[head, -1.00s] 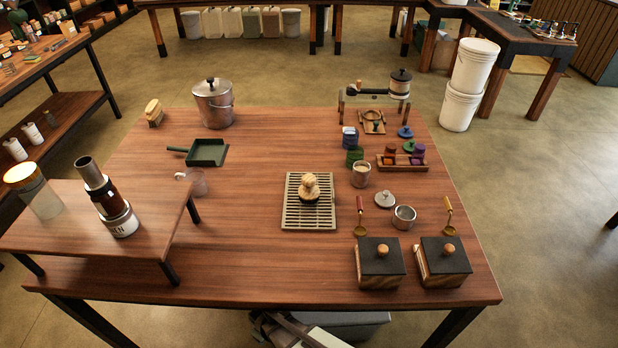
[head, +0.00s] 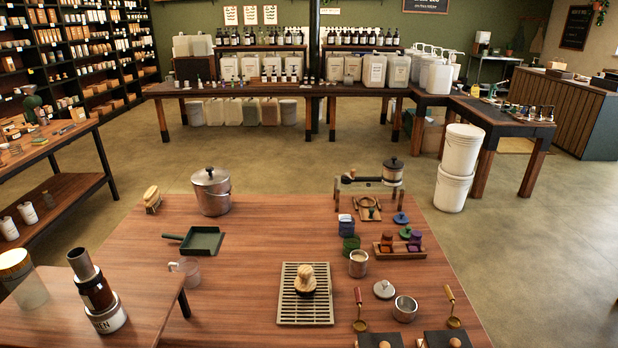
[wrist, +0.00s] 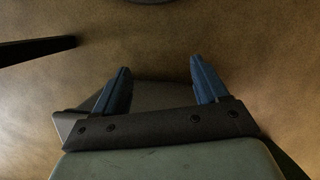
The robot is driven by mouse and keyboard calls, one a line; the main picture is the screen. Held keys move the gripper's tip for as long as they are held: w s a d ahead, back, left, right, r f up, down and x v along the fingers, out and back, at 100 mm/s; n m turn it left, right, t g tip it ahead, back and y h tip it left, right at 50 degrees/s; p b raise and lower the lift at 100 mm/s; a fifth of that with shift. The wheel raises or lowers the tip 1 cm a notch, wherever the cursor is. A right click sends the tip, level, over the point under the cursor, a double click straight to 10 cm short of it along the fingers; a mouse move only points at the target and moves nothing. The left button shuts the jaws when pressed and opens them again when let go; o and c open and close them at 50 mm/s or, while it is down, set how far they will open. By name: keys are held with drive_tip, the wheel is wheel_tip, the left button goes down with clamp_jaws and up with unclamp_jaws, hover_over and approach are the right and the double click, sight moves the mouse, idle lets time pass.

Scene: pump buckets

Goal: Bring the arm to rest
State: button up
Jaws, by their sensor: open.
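My gripper (wrist: 160,84) shows in the wrist view with its two blue fingers spread apart. It is open, and nothing lies between the fingers. Below it is the bare brown floor (wrist: 160,50). In the head view my arm and gripper are out of the picture, and no part of them is over the wooden table (head: 240,235).
The table holds a lidded metal pot (head: 211,192), a green dustpan (head: 203,241), a slatted tray (head: 305,312) with a wooden-topped tool (head: 306,280), and several cups and jars.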

drive_tip(key=s+d+r+m+g, duration=0.3)
drive_tip(key=s+d+r, duration=0.2)
drive_tip(key=s+d, duration=0.3)
drive_tip(key=shift+s+d+g+y, duration=0.15)
drive_tip(key=shift+s+g+y, duration=0.2)
drive_tip(key=shift+s, duration=0.45)
drive_tip(key=shift+r, duration=0.1)
